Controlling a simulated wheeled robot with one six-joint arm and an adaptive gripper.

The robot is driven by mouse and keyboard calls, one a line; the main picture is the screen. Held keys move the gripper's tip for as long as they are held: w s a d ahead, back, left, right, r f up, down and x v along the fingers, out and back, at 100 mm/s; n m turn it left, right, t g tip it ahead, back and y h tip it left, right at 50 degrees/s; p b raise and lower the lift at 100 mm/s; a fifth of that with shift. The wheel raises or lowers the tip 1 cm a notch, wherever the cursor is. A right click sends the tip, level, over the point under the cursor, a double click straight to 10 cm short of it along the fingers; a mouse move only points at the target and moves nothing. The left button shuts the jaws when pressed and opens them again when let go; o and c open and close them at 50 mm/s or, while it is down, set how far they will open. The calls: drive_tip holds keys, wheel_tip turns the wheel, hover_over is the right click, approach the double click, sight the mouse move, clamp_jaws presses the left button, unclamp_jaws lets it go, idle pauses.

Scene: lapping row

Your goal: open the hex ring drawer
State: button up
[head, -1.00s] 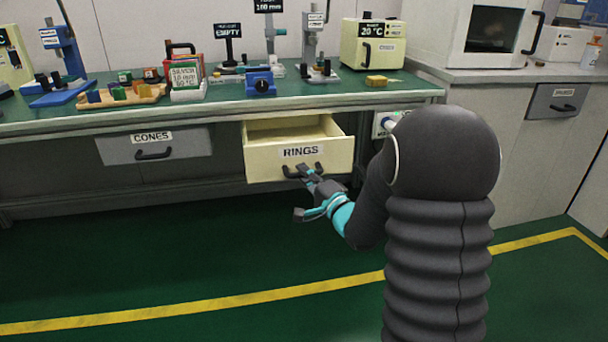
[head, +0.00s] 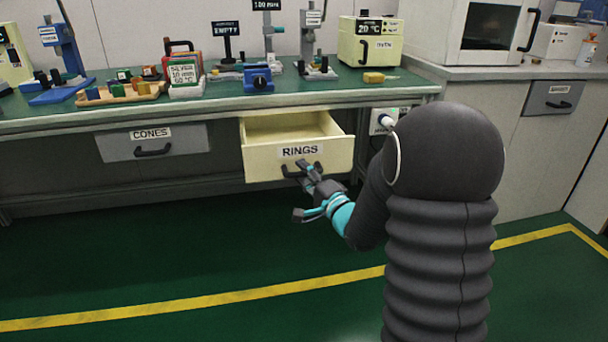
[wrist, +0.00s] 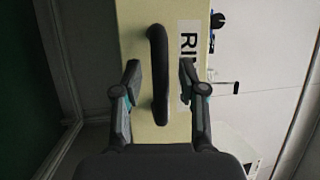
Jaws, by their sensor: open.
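The cream drawer labelled RINGS (head: 262,163) stands pulled out under the green bench, and its inside shows from above. The part of the inside that shows looks bare. Its dark bar handle (head: 290,173) is on the front below the label. My gripper (head: 306,190) is at the handle, partly hiding its right part. In the wrist view, my gripper (wrist: 158,88) is open, with one finger on each side of the handle (wrist: 158,60). Gaps show between the fingers and the handle, so it is not gripped.
A grey CONES drawer (head: 180,146) is shut to the left. The bench top (head: 215,98) holds a wooden tray with coloured pieces, a blue device and a cream oven (head: 370,48). The green floor (head: 150,260) in front is clear, with a yellow line.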

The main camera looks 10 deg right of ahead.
drive_tip(key=v, duration=1.2)
idle(0.3)
